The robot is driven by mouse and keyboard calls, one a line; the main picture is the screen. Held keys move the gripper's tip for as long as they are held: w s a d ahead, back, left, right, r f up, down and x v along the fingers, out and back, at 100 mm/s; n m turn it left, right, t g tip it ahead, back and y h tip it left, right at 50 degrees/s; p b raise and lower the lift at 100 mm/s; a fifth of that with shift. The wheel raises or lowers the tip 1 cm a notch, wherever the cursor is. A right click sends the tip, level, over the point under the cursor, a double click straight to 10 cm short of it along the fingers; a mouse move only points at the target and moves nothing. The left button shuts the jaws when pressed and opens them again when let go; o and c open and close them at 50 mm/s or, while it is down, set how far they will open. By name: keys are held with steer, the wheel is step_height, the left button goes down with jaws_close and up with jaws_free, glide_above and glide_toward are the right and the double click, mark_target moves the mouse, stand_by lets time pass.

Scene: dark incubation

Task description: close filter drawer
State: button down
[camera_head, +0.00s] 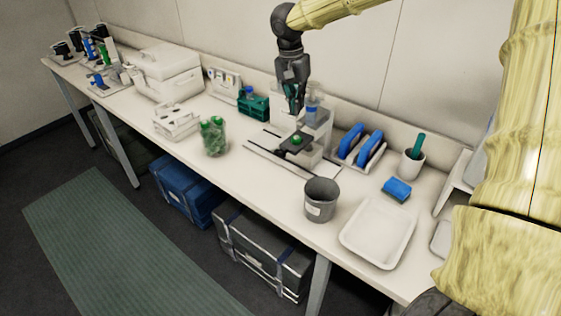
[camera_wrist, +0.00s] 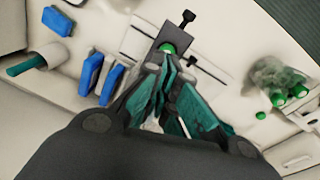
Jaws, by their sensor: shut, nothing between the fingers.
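A white bench instrument (camera_head: 322,120) stands near the middle of the bench. At its front is a dark plate (camera_head: 296,147) with a green round piece (camera_head: 296,139) on it. In the wrist view the green piece (camera_wrist: 168,47) shows just beyond my fingertips, beside a black part with a knobbed end (camera_wrist: 187,18). I cannot tell for sure which part is the filter drawer or how far it is out. My gripper (camera_head: 294,110) points down above the dark plate, apart from it as far as I can see. Its fingers (camera_wrist: 165,72) are shut with nothing between them.
A grey bin (camera_head: 321,199) and a white tray (camera_head: 352,242) stand in front. Green-capped bottles (camera_head: 213,136) and a green rack (camera_head: 253,104) are on the left.

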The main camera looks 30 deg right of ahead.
steer(key=s+a+f+m+t+h+b, duration=0.1)
steer(key=s+a+f+m+h+b, duration=0.2)
steer(key=a+f+m+h, duration=0.5)
steer(key=s+a+f+m+h+b, duration=0.4)
steer(key=a+m+h, duration=0.25)
steer(key=m, duration=0.25)
steer(key=m+t+h+b, duration=0.2)
steer(key=m+t, duration=0.2)
steer(key=t, duration=0.2)
glide_toward(291, 152)
steer(key=p+x, duration=0.4)
steer(key=p, duration=0.1)
stand_by(0.4)
